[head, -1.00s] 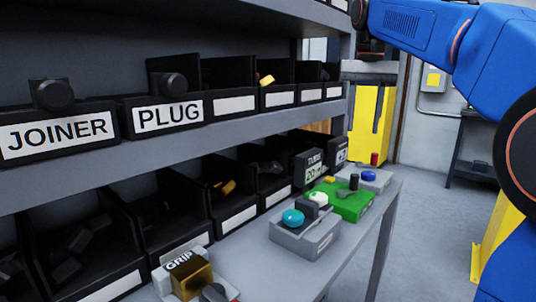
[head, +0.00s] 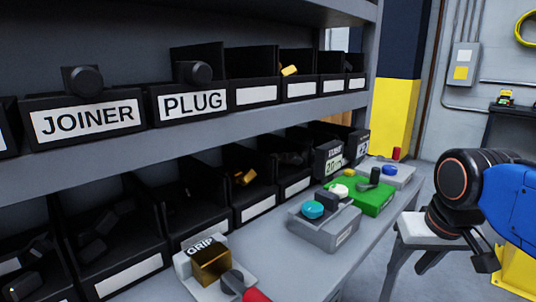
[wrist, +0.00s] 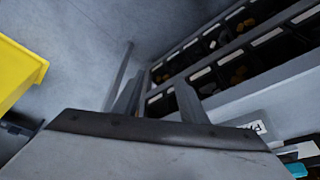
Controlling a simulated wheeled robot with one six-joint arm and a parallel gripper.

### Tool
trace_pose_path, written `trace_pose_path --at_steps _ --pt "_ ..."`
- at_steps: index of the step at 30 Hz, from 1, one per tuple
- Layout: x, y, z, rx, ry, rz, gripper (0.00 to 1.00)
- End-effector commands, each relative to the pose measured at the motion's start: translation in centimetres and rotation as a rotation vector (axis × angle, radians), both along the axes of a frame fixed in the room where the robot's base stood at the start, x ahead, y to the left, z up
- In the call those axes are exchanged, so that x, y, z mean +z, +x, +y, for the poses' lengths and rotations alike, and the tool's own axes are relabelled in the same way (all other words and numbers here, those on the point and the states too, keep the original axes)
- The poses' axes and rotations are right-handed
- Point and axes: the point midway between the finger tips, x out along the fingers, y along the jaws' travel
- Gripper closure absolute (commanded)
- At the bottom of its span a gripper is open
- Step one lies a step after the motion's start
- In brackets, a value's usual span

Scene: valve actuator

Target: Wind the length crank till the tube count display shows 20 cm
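The tube count display (head: 333,166) is a dark box with a pale green screen at the far end of the lower bin row. Its small digits seem to read 20, though the print is hard to make out. A green box (head: 372,198) on the bench carries a dark upright crank handle (head: 375,175) and a pale round knob; I cannot read a label naming it the length crank. My gripper (head: 407,277) is open, right of the bench and apart from the controls. In the wrist view its two fingers (wrist: 157,103) stand apart with nothing held.
A grey box with a teal button (head: 312,209) and a grey box with a blue button (head: 390,170) flank the green box. A GRIP fixture (head: 210,262) with a red handle sits at the near end.

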Motion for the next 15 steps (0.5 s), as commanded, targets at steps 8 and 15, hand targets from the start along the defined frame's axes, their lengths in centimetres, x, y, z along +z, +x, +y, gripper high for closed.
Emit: trace_pose_path --at_steps 8,15 --pt "-7.2 -4.3 0.1 0.064 -0.024 -0.059 0.62" --pt "-8.3 -4.9 0.1 0.075 -0.029 -0.070 0.62"
